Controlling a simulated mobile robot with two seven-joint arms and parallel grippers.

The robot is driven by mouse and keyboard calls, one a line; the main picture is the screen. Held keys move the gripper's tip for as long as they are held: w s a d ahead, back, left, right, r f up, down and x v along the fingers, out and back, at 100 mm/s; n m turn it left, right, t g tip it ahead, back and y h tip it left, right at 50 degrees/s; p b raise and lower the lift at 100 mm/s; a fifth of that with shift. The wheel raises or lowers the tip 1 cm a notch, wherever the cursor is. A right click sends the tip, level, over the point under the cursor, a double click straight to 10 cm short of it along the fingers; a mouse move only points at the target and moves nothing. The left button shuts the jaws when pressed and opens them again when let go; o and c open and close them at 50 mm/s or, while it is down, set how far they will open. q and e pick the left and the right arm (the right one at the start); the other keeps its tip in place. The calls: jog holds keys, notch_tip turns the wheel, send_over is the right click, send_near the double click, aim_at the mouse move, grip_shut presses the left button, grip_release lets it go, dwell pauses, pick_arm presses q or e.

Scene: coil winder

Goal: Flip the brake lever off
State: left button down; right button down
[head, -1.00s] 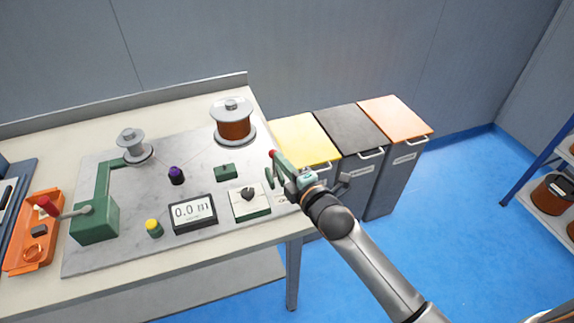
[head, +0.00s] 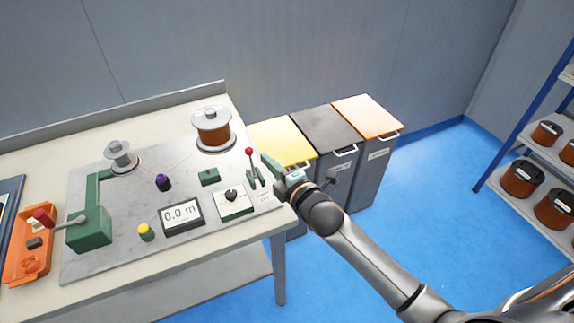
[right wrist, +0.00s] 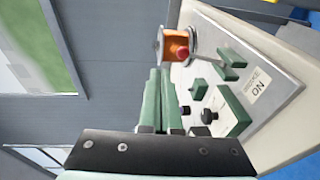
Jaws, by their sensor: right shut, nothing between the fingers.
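The brake lever (head: 249,152) has a red ball on a thin rod in a green bracket, at the right end of the grey machine plate (head: 130,215). In the head view it stands about upright. In the right wrist view its red ball (right wrist: 181,53) shows in front of the copper spool, and the label by the green bracket reads "BRAKE ON". My right gripper (head: 266,159) is shut and empty, just right of the lever with a small gap in the head view. Its green fingers (right wrist: 158,75) point toward the ball in the wrist view. My left gripper is out of view.
The copper spool (head: 211,128) stands behind the lever. A dial box (head: 233,205) and a display reading 0.0 m (head: 181,214) are to its left. Yellow (head: 283,139), black and orange-lidded bins stand beyond the table's right edge.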

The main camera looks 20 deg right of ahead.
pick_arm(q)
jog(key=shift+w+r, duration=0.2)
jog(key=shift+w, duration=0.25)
pick_arm(e)
jog(key=s+d+r, duration=0.1)
jog(key=s+r, duration=0.3)
jog(key=s, duration=0.2)
jog(key=shift+d, duration=0.3)
